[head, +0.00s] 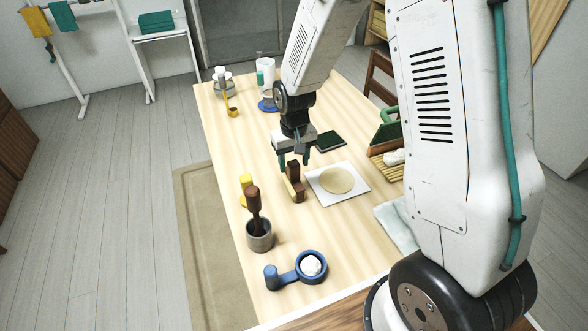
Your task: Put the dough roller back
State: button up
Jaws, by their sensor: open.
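What looks like the dough roller (293,172), with an upright dark brown handle and a pale wooden part low down, stands on the table at the left edge of a white board (353,199). A flat round of dough (337,180) lies on that board. My gripper (295,161) is open, pointing down, with its fingers around or just above the top of the handle. I cannot tell whether they touch it. The gripper partly hides the handle's top.
Left of the roller stand a yellow object (246,181) and a metal cup (260,240) holding a brown-handled tool. A blue holder (309,267) with a white lump is nearer. A dark flat pad (330,141) lies behind the board. The table's (224,147) left side is fairly clear.

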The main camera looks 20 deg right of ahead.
jog(key=shift+r, duration=1.2)
jog(key=s+d+r+t, duration=0.1)
jog(key=s+d+r, duration=0.2)
jog(key=s+r, duration=2)
jog(key=s, duration=0.5)
jog(key=shift+s+d+r, duration=0.15)
jog(key=shift+r, duration=0.2)
